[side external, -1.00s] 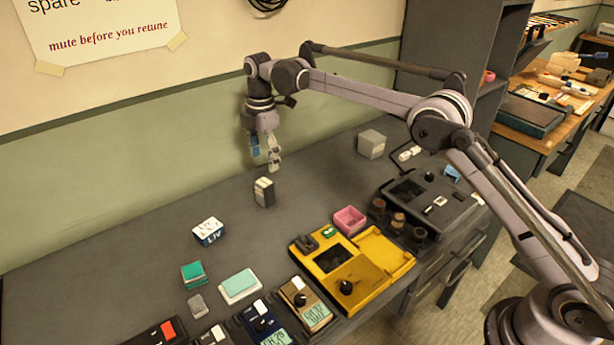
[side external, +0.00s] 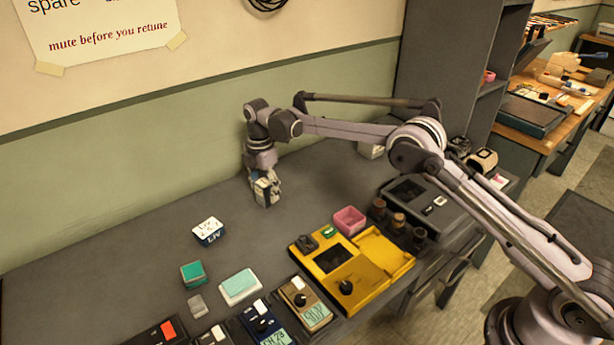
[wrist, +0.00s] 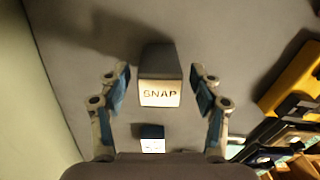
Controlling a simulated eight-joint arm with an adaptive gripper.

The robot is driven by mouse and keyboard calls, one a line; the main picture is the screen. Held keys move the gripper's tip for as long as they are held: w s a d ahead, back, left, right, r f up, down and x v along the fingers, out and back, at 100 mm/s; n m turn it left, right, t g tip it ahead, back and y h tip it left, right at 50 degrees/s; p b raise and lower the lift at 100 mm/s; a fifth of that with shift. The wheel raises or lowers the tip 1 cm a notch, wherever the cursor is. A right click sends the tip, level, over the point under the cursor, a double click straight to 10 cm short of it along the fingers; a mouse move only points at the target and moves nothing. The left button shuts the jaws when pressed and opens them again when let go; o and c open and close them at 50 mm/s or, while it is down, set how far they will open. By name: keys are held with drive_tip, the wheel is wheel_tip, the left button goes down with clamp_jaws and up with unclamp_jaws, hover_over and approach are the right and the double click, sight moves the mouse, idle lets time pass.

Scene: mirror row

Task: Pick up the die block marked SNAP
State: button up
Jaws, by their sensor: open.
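The die block marked SNAP (wrist: 160,94) stands on the dark bench top. It is a grey block with a pale face that reads SNAP in the wrist view. My gripper (wrist: 160,84) is open, with a blue-padded finger on each side of the block and a gap visible on both sides. In the side external view my gripper (side external: 264,188) is down around the block (side external: 268,199), which is partly hidden by the fingers.
A white-topped blue block (side external: 208,230) stands to the left, toward the front. Teal-topped blocks (side external: 193,273), a yellow device (side external: 335,260) and a pink box (side external: 349,219) lie nearer the front. The wall is close behind. Bare bench surrounds the SNAP block.

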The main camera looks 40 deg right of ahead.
drive_tip(key=shift+f, duration=1.2)
clamp_jaws()
